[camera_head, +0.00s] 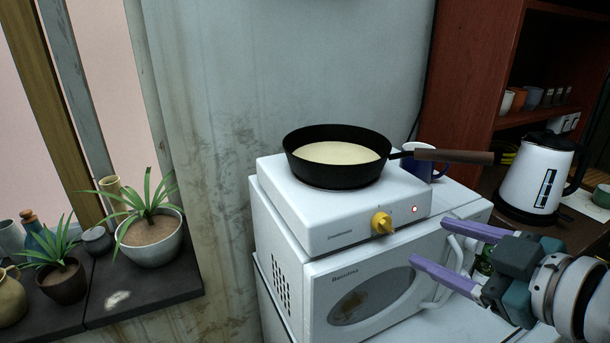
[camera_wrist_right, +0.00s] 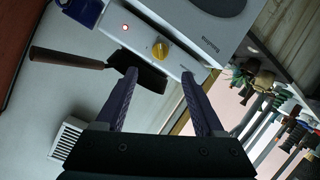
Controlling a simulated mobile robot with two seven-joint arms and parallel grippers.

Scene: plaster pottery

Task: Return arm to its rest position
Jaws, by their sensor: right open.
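My right gripper (camera_head: 431,243) reaches in from the lower right, open and empty, in front of the white microwave (camera_head: 375,295). Its two purple fingers also show apart in the right wrist view (camera_wrist_right: 159,75). A white hot plate (camera_head: 320,232) with a yellow knob (camera_head: 382,223) and a lit red light stands on the microwave. A black pan (camera_head: 337,172) holding a pale cream content sits on the hot plate. Its brown handle (camera_head: 455,156) points right, above and behind the gripper. My left gripper is not in view.
A blue mug (camera_head: 425,164) stands behind the pan handle. A white kettle (camera_head: 538,180) stands on the counter at the right, near a wooden shelf (camera_head: 470,75) with small cups. Potted plants (camera_head: 150,238) stand on a dark ledge at the left.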

